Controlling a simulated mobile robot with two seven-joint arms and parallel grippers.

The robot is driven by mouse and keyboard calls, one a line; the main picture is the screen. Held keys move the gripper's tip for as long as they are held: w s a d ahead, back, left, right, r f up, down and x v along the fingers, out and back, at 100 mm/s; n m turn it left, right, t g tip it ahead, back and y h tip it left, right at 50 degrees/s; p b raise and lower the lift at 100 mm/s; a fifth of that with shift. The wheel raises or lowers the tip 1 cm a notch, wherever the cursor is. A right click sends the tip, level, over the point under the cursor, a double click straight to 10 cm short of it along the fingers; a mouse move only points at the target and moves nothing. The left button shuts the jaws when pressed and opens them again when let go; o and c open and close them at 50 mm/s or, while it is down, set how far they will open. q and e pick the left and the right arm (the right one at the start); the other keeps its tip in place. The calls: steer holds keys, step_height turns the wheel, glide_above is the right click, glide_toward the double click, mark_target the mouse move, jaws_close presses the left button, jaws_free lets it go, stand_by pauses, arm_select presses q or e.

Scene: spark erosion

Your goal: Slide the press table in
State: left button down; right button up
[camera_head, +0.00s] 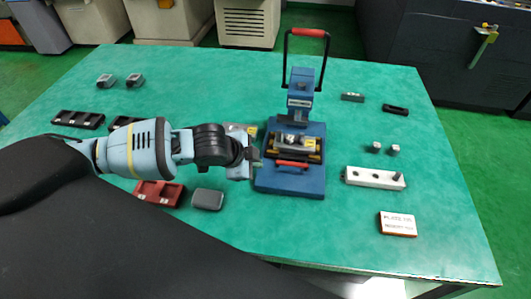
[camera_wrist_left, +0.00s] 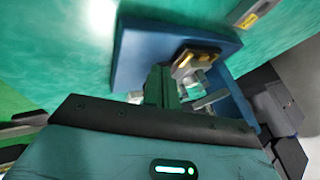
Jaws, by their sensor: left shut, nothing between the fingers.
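The blue press (camera_head: 300,100) stands near the middle of the green table, with its black lever and red grip raised. Its press table (camera_head: 292,146), a yellow and dark slide with a red front handle (camera_head: 292,164), sits on the blue base (camera_head: 290,183) and carries a silver part. Whether the slide is out or in is hard to tell. My left gripper (camera_head: 255,162) is shut and empty at the left edge of the base, left of the red handle. In the left wrist view the shut fingers (camera_wrist_left: 161,84) show in front of the blue base (camera_wrist_left: 130,58); contact is unclear.
A white block with holes (camera_head: 373,178) and a labelled plate (camera_head: 397,224) lie right of the press. A red tray (camera_head: 160,193) and a grey box (camera_head: 207,199) lie below my left arm. The table's front right is mostly clear.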

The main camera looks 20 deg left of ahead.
mark_target(272, 146)
arm_select(q)
steer(key=x, duration=0.3)
steer(key=shift+w+f, duration=0.1)
steer(key=shift+f, duration=0.15)
steer(key=w, duration=0.3)
steer(key=shift+w+a+f, duration=0.1)
steer(key=shift+a, duration=0.2)
steer(key=shift+w+a, duration=0.15)
steer(key=shift+w, duration=0.4)
arm_select(e)
steer(key=shift+s+a+f, duration=0.2)
steer(key=shift+f, duration=0.15)
